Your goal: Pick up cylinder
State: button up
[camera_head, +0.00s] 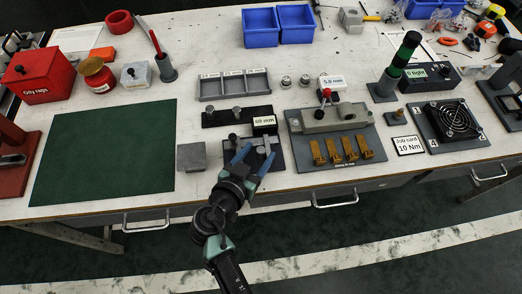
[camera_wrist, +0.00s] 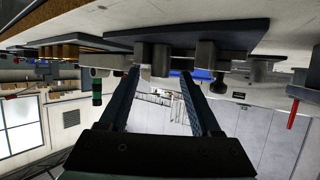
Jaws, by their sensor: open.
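Small grey metal cylindrical pieces (camera_head: 233,140) stand on this plate; I cannot tell which one is the task's cylinder. In the wrist view, which looks upside down, the plate (camera_wrist: 225,32) is at the top. A grey cylindrical piece (camera_wrist: 160,60) shows between the tips of my open gripper (camera_wrist: 160,73), and another (camera_wrist: 206,54) is to its right. Nothing is visibly held. I cannot tell whether the fingers touch a piece.
A grey block (camera_head: 191,157) stands left of my gripper. A fixture with a red-knobbed clamp (camera_head: 334,119) and several brass pieces is at its right. Behind are a black bar with knobs (camera_head: 215,118) and a grey tray (camera_head: 236,97). The green mat (camera_head: 105,150) is clear.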

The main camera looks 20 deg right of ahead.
jog(key=shift+c, duration=0.2)
grip_shut()
jog(key=shift+r, duration=0.1)
